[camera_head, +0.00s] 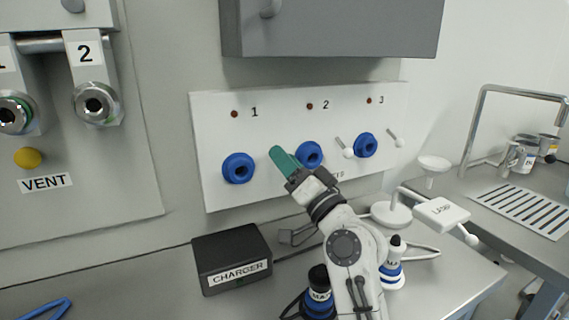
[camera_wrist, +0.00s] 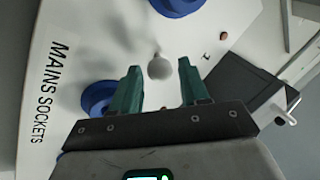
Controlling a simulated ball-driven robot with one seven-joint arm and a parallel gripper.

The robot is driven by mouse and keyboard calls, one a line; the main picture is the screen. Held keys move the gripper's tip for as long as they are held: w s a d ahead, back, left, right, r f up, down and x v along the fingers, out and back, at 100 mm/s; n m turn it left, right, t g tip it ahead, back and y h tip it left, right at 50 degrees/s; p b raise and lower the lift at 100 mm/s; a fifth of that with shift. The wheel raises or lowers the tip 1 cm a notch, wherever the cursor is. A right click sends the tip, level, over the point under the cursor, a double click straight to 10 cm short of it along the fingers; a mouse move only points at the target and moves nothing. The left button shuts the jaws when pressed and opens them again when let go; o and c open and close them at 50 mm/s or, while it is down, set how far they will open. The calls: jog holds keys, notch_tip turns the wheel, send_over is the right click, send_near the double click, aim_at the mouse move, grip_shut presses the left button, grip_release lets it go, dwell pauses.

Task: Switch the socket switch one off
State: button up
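The white socket panel (camera_head: 220,115) carries blue socket one (camera_head: 239,168), socket two (camera_head: 309,154) and socket three (camera_head: 365,145). My gripper (camera_head: 280,155) is at the panel between sockets one and two, and its green finger covers the place of switch one in the head view. I cannot tell whether the knob touches a finger.
Switch two (camera_head: 344,150) and switch three (camera_head: 395,138) stick out to the right of my gripper. A grey cabinet (camera_head: 330,30) hangs above the panel. A black charger (camera_head: 232,262) stands on the counter below. A white lamp-like item (camera_head: 441,212) stands at right.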

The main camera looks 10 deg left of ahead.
jog(key=shift+o, duration=0.2)
jog(key=shift+s+a, duration=0.15)
jog(key=shift+a, duration=0.15)
jog(key=s+d, duration=0.9)
jog(key=shift+d+f+b, duration=0.25)
jog(key=shift+d+b, duration=0.05)
jog(key=shift+f, duration=0.1)
